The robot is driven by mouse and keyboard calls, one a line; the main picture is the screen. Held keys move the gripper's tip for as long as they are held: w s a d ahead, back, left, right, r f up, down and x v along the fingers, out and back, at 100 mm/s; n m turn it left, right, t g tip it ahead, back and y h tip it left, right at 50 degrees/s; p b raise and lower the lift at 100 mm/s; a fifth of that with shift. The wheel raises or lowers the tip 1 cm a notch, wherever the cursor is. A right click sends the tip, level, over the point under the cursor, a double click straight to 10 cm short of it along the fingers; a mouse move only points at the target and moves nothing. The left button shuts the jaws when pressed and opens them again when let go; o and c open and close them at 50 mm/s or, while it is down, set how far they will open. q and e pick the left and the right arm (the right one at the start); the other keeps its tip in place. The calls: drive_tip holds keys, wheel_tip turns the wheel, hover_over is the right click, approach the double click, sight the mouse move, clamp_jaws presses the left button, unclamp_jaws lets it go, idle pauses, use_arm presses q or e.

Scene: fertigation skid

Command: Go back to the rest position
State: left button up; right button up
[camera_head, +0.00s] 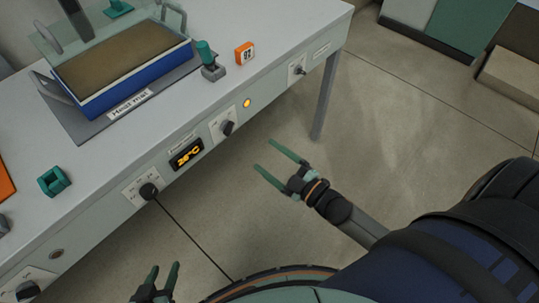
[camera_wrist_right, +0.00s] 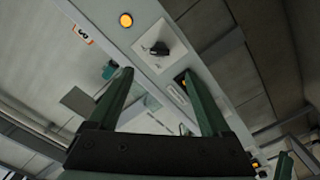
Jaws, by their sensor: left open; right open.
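My right gripper (camera_head: 273,164) has its two green fingers apart and empty. It hangs over the floor in front of the bench, clear of the front panel. In the right wrist view the open fingers (camera_wrist_right: 162,95) show with nothing between them, and the panel lies beyond them. My left gripper (camera_head: 164,272) shows at the bottom edge of the head view, fingers apart and empty, in front of the bench; most of its arm is out of frame.
The bench front (camera_head: 95,222) carries black knobs (camera_head: 149,191), a lit display (camera_head: 186,154) and a yellow lamp (camera_head: 247,103). On top are a blue tray (camera_head: 127,83) on a heat mat, a green-topped holder (camera_head: 209,62) and an orange tag (camera_head: 244,53).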

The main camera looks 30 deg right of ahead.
drive_tip(key=s+a+f+m+g+h, duration=0.2)
drive_tip(key=s+a+f+m+g, duration=0.15)
drive_tip(key=s+m, duration=0.2)
drive_tip(key=s+a+f+m+g+h, duration=0.1)
drive_tip(key=s+a+f+m+g, duration=0.25)
drive_tip(key=s+m+g, duration=0.2)
use_arm(q)
drive_tip(key=s+a+r+p, duration=0.1)
drive_tip(key=a+r+p, duration=0.2)
drive_tip(key=r+p, duration=0.8)
drive_tip(key=p, duration=0.4)
drive_tip(key=shift+s+a+n+y, duration=0.15)
drive_tip(key=shift+s+n+y, duration=0.15)
drive_tip(key=shift+s+y, duration=0.1)
use_arm(e)
drive_tip(key=s+d+r+t, duration=0.1)
drive_tip(key=s+d+r, duration=0.1)
drive_tip(key=r, duration=0.8)
drive_tip(key=shift+s+d+r+h, duration=0.15)
drive_tip(key=shift+d+r+h, duration=0.25)
drive_tip(key=shift+d, duration=0.3)
drive_tip(key=shift+f, duration=0.1)
